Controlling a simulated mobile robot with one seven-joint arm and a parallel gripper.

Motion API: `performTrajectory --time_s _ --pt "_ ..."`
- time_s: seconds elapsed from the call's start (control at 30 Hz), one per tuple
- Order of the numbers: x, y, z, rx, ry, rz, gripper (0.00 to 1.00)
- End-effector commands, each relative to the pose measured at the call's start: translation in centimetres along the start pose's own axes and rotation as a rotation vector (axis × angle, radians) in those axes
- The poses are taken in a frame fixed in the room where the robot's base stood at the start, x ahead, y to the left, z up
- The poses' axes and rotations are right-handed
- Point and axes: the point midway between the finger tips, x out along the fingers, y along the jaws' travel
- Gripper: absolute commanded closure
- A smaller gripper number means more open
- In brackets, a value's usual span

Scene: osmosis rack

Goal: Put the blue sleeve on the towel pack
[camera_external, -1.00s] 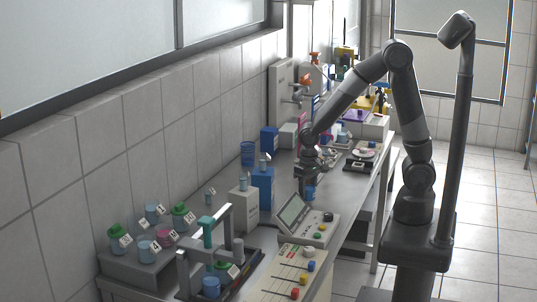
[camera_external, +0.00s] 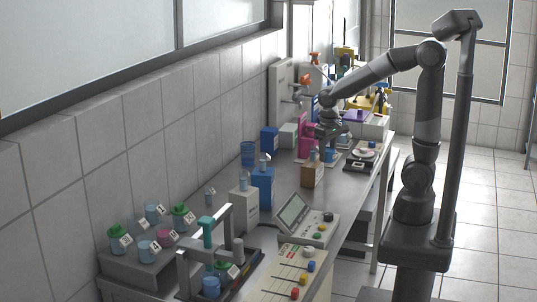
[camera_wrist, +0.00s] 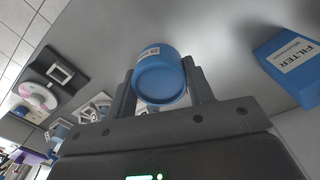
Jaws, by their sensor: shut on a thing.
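My gripper (camera_external: 329,148) is shut on a blue cylinder, the blue sleeve (camera_wrist: 160,78). In the wrist view the sleeve sits between the two fingers (camera_wrist: 162,88), with a small white label on its side. In the external view the sleeve (camera_external: 329,156) is small and hangs just under the gripper, above the far part of the bench. No thing is readable as the towel pack; I cannot tell which one it is.
A brown box (camera_external: 313,175) stands on the bench in front of the gripper. A blue box (camera_external: 262,188) and a white box (camera_external: 244,207) stand to its left. A blue box labelled FILTER (camera_wrist: 290,65) lies right in the wrist view. A balance-like device (camera_external: 361,160) is right of the sleeve.

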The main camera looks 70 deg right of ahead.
Motion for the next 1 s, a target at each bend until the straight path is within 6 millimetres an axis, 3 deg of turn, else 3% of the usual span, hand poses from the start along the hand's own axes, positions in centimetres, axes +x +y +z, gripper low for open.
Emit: performTrajectory --time_s 0.4,0.67,1.0 --pt "-11.7 -0.1 -0.3 -0.001 0.004 -0.001 0.75" --pt "-13.4 0.2 -5.9 -0.033 0.001 0.000 0.75" --pt "-16.0 2.1 -16.4 -0.097 0.000 -0.001 0.75"
